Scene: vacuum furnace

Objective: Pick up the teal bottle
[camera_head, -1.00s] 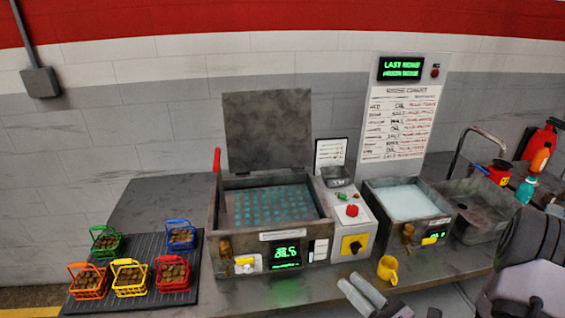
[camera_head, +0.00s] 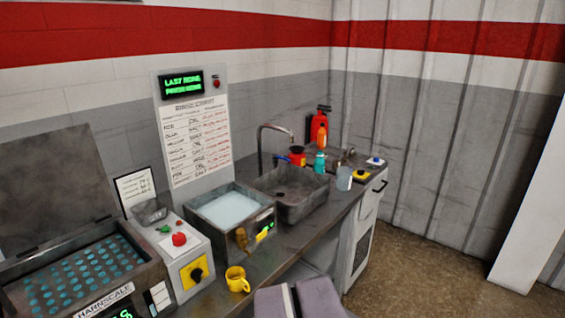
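The teal bottle (camera_head: 320,163) stands upright at the far end of the bench, just behind the sink basin. It is small in view. An orange bottle (camera_head: 322,136) shows right behind it. A red container (camera_head: 297,156) with a blue part stands to its left, and a pale clear bottle (camera_head: 344,179) to its right. A grey piece at the bottom edge seems to be part of my arm, far from the teal bottle. My gripper's fingertips cannot be made out.
The grey sink (camera_head: 292,206) with its curved tap lies in front of the bottle. A bath of pale liquid (camera_head: 228,208), a yellow mug (camera_head: 237,279) and a control box (camera_head: 183,260) stand nearer. The floor (camera_head: 430,265) right of the bench is clear.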

